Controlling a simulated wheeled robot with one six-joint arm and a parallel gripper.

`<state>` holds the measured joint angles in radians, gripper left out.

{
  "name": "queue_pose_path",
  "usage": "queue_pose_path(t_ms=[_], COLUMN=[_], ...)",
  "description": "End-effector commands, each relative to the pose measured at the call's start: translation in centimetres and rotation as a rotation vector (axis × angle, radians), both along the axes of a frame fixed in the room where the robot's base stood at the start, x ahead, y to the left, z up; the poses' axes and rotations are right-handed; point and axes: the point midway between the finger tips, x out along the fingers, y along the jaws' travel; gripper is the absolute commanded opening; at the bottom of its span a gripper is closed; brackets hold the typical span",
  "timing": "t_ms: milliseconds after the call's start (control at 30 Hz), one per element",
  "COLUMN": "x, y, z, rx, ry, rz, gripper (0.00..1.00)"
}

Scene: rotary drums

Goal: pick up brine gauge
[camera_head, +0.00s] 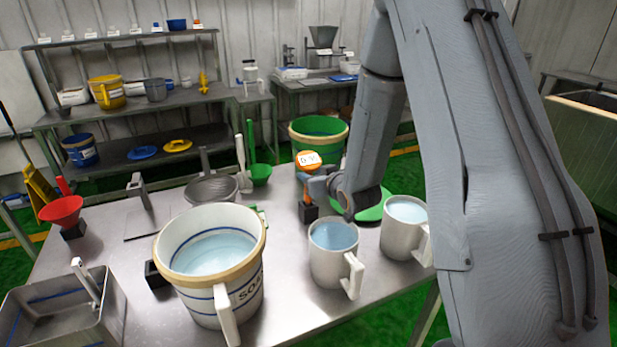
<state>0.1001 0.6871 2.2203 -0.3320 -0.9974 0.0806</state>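What looks like the brine gauge is an orange round-headed device (307,159) with a white label, toward the back of the metal table. A black block (307,212) stands below it on the table. My gripper (313,186) is at the gauge, just below its round head, reaching in from the right. The fingers overlap the gauge's lower part in this view. I cannot tell whether they are closed on it or only around or beside it. The gauge's lower part is mostly hidden.
Two white mugs of pale liquid (333,238) (405,212) stand close in front and right. A large white bucket (212,262) is front left. A green lid (374,208) lies behind the mugs. A dark pan (211,188) lies left.

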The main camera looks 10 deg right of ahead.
Motion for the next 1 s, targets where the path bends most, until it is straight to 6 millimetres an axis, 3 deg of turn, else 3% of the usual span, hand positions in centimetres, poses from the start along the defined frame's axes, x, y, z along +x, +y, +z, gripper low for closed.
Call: queue_pose_path(t_ms=[33, 200, 667, 1000], x=[0.0, 0.0, 0.1, 0.1], y=[0.0, 0.0, 0.0, 0.0], z=[0.0, 0.0, 0.9, 4.2], rx=[0.000, 0.000, 0.000, 0.000], ry=[0.000, 0.000, -0.003, -0.005], rz=[0.000, 0.000, 0.001, 0.000], gripper=[0.25, 0.00, 0.00, 0.00])
